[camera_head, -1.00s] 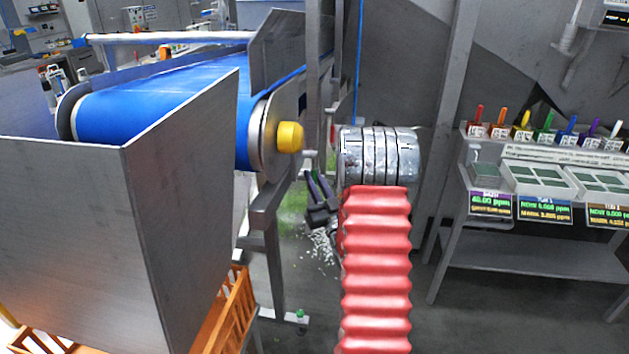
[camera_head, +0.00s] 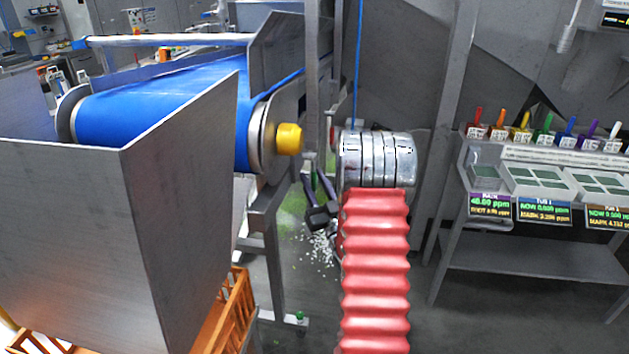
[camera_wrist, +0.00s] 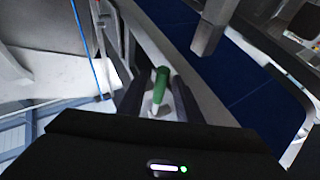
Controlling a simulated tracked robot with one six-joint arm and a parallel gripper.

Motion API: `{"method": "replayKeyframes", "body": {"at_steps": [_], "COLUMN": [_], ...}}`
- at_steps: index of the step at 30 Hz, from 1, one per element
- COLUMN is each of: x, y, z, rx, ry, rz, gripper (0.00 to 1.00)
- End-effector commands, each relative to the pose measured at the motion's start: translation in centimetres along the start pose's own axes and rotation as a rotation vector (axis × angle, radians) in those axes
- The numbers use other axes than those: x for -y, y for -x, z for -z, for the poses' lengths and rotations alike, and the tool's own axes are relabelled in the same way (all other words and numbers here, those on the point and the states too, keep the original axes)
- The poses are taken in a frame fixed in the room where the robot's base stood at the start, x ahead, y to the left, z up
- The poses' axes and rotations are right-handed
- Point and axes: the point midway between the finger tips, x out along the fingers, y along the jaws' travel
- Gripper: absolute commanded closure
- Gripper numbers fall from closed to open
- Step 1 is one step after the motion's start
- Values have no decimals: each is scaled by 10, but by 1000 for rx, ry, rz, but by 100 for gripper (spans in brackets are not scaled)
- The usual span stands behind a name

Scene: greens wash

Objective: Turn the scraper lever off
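A green lever handle (camera_wrist: 160,84) stands in the middle of the wrist view, on a pale base. I take it for the scraper lever. My gripper (camera_wrist: 158,82) has one dark finger on each side of the handle, with gaps visible, so it is open and not clamped on it. In the head view my gripper (camera_head: 315,178) is beside the conveyor frame, right of the yellow roller cap. Its two dark fingers point up and stand apart. The lever is too small and hidden to make out clearly in the head view.
The blue conveyor belt (camera_head: 165,105) and a grey metal hopper (camera_head: 60,215) fill the left. A grey post (camera_head: 312,80) rises close to my gripper. On the right a rack (camera_head: 540,255) carries trays and several coloured handles. A blue cord (camera_wrist: 88,50) hangs nearby.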

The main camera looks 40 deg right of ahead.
Motion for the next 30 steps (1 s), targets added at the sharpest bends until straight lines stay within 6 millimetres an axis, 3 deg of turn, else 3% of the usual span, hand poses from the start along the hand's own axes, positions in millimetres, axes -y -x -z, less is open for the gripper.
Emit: {"method": "replayKeyframes", "body": {"at_steps": [8, 24, 30], "x": [0, -1, 0], "y": [22, 114, 134], "z": [-1, -2, -2], "rx": [2, 3, 1], "ry": [0, -1, 0], "rz": [-2, -4, -1], "gripper": [68, 68, 68]}}
